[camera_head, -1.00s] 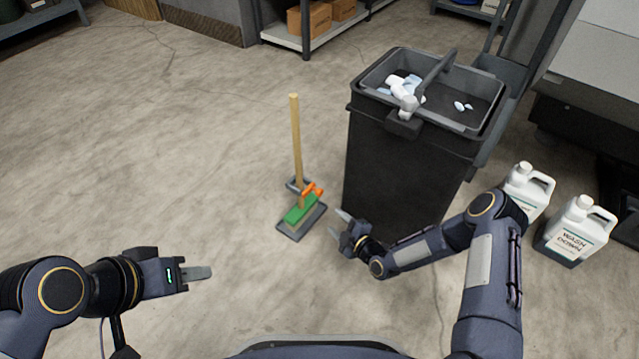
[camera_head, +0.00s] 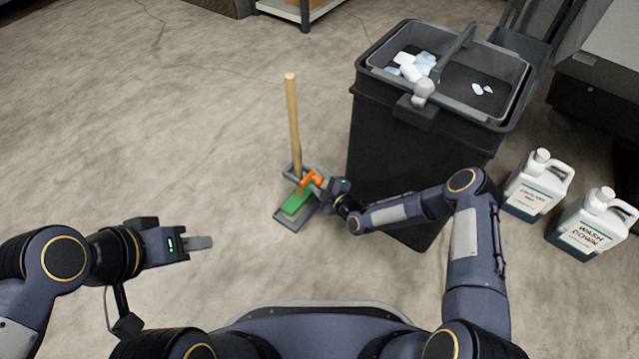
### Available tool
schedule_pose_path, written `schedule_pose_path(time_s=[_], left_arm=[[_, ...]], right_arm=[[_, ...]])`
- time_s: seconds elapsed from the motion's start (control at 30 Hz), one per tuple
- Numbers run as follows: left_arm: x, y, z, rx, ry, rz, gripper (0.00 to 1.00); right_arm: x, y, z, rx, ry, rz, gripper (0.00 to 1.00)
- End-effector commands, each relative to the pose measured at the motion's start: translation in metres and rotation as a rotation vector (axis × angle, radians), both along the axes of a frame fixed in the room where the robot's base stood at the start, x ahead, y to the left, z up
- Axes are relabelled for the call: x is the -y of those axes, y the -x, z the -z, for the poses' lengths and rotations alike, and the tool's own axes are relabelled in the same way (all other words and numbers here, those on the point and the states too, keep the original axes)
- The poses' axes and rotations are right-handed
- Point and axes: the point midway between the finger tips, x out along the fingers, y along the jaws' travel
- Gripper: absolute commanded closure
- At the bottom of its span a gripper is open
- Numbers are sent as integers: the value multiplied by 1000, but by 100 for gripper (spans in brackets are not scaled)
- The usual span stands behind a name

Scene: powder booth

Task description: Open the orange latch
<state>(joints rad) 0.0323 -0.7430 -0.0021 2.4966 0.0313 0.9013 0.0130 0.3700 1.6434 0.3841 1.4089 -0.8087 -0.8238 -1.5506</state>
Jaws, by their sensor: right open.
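The orange latch (camera_head: 311,180) sits low on a small floor stand (camera_head: 290,222) that holds a wooden pole (camera_head: 292,120) upright. A green block (camera_head: 296,203) lies at the foot of the pole. My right gripper (camera_head: 318,184) is open right beside the latch, its fingers reaching toward it from the right. I cannot tell whether the fingers touch the latch or straddle it. My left gripper (camera_head: 202,243) is out over bare floor at the lower left, away from the stand; its fingers are seen edge-on, so their gap is hidden.
Two white jugs (camera_head: 537,186) (camera_head: 594,226) stand at the right. The floor at the left is clear.

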Motion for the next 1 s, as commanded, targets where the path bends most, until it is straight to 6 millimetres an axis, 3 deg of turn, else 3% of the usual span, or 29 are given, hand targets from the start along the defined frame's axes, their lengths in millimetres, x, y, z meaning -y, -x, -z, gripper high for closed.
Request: schedule_pose_path(time_s=[0.27,0.67,1.0], left_arm=[[0,0,1,0,0,0,64],[0,0,1,0,0,0,64],[0,0,-7,0,0,0,64]], right_arm=[[-2,-2,0,-1,0,0,51],[-2,-2,1,-2,0,-1,100],[-5,6,-2,-3,-1,8,100]])
